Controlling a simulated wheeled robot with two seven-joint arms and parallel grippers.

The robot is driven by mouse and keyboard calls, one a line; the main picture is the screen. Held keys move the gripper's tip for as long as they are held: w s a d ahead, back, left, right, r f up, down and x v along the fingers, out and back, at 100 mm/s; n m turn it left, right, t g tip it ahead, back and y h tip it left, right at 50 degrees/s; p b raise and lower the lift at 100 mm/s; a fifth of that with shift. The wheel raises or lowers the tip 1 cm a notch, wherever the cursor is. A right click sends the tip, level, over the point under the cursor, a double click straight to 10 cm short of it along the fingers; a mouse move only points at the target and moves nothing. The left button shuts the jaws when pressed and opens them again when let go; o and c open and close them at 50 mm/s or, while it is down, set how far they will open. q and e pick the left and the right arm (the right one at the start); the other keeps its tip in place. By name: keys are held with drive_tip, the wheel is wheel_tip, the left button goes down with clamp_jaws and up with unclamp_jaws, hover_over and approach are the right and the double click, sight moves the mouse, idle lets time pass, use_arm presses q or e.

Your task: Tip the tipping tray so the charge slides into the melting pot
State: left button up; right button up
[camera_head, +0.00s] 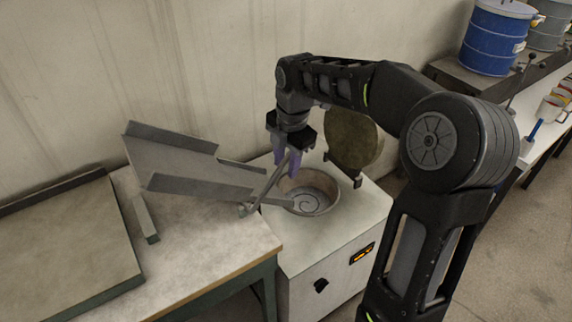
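The grey metal tipping tray (178,160) is at centre left, tilted, its far left end raised and its narrow spout end low over the near left rim of the melting pot (335,190). The round pot is open and sunk in a white furnace cabinet, with a spiral shape visible at its bottom. My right gripper (287,160) reaches down from above beside the pot, its purple fingers on the upper end of the tray's slanting lever (264,188). No loose charge can be made out on the tray's visible surface. My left gripper is out of view.
The pot's round lid (354,143) stands open behind it. A worktable (190,245) with a small block (145,219) and a flat plate (65,245) is at left. Blue drum (496,38) and cans stand on a bench at right. A wall closes the back.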

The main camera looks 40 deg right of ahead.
drive_tip(key=shift+w+f, duration=0.1)
drive_tip(key=shift+f, duration=0.6)
clamp_jaws()
idle(1.0)
